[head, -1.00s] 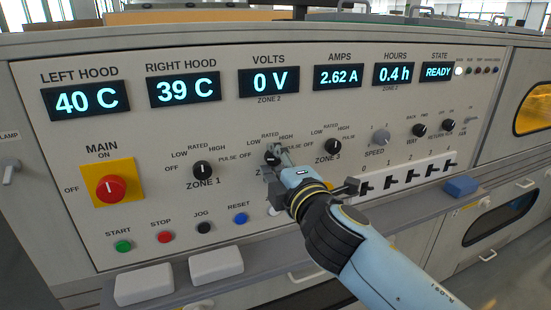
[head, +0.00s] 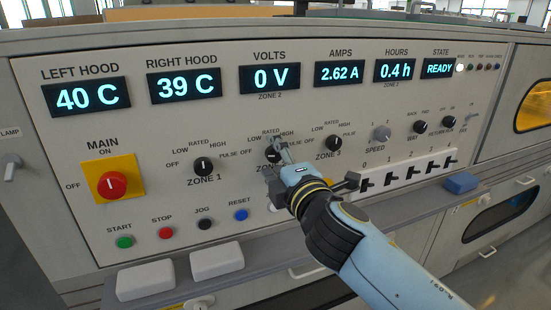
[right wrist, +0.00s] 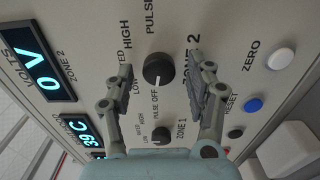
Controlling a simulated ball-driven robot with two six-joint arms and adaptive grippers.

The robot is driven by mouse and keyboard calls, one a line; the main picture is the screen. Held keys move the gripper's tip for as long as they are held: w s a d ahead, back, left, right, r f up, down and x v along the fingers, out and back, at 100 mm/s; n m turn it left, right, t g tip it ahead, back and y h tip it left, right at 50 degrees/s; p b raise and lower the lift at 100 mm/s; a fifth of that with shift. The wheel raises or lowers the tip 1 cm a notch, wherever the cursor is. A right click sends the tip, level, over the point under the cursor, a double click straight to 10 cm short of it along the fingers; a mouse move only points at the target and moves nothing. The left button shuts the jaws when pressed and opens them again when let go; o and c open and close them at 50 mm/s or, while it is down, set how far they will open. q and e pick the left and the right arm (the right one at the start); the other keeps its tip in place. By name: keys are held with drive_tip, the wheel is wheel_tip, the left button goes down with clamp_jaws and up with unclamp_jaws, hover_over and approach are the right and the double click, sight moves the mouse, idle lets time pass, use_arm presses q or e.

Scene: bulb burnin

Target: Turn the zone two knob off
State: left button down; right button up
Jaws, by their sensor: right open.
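The zone two knob (head: 272,155) is a black round knob on the sloping panel, partly hidden by my right gripper (head: 278,160) in the head view. In the right wrist view the knob (right wrist: 158,69) sits between the two open fingers, with a gap on each side. Its white mark points down in that view, toward the OFF label (right wrist: 155,96). My right gripper is open and empty; I cannot tell how far its tips are from the panel. My left gripper is not in view.
The zone one knob (head: 202,167) is to the left and the zone three knob (head: 333,143) to the right. A red main switch (head: 111,186) and several push buttons are nearby. The volts display (head: 270,78) reads 0 V. A ledge (head: 270,250) runs below.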

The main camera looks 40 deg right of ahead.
drive_tip(key=v, duration=1.2)
idle(0.3)
wheel_tip(320, 180, down, 18)
drive_tip(key=w+m+g+y, duration=0.1)
drive_tip(key=m+g, duration=0.1)
drive_tip(key=g, duration=0.2)
drive_tip(key=s+d+f+m+g+y, duration=0.15)
drive_tip(key=s+f, duration=0.25)
drive_tip(key=f, duration=0.5)
drive_tip(key=s+f+m+g+h, duration=0.1)
drive_tip(key=s+f+m+g, duration=0.3)
drive_tip(key=f, duration=0.5)
drive_tip(key=s+f+m+g, duration=0.2)
drive_tip(key=s+f, duration=0.3)
drive_tip(key=s, duration=0.4)
drive_tip(key=s+d+f+m+g+y, duration=0.1)
drive_tip(key=s+f+m+g, duration=0.2)
drive_tip(key=s+f, duration=0.3)
drive_tip(key=s+f+m+g, duration=0.2)
drive_tip(key=s+f, duration=0.3)
drive_tip(key=s, duration=0.9)
drive_tip(key=shift+s+d+f+m+y, duration=0.2)
drive_tip(key=shift+s+d+m+y, duration=0.05)
drive_tip(key=shift+d+m+y, duration=0.1)
